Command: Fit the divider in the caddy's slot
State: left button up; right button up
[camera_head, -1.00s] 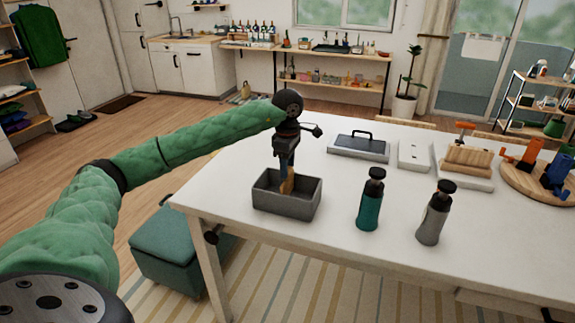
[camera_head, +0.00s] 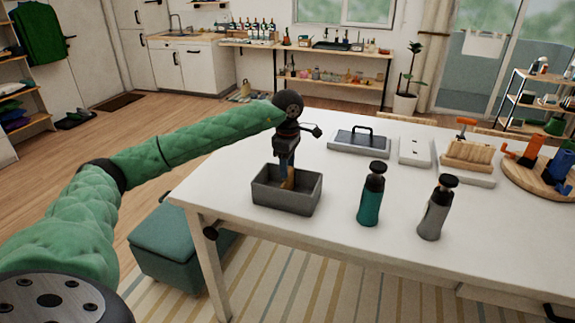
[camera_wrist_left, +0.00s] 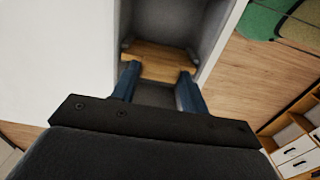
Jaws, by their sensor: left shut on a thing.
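The grey caddy (camera_head: 283,203) is an open box near the left end of the white table. It also shows in the left wrist view (camera_wrist_left: 212,22). The wooden divider (camera_head: 287,183) is down inside the caddy, mostly hidden by its walls. In the left wrist view the divider (camera_wrist_left: 158,62) spans between the inner walls, near small raised ribs. My left gripper (camera_head: 286,172) points down into the caddy and is shut on the divider; its blue fingers show in the left wrist view (camera_wrist_left: 157,82). I cannot tell whether the divider is fully seated. My right gripper is not in view.
A teal bottle (camera_head: 371,196) and a grey bottle (camera_head: 436,210) stand right of the caddy. Behind are a dark tray with a handle (camera_head: 358,142), a white block (camera_head: 415,152), a wooden rack (camera_head: 467,156) and a round board (camera_head: 540,182). The table between is clear.

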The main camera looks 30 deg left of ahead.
pick_arm(q)
jog(key=shift+f, duration=0.1)
jog(key=o, duration=1.3)
notch_tip(320, 180, up, 7)
jog(key=shift+f+b, duration=0.2)
jog(key=shift+b, duration=0.85)
jog(key=shift+r, duration=0.65)
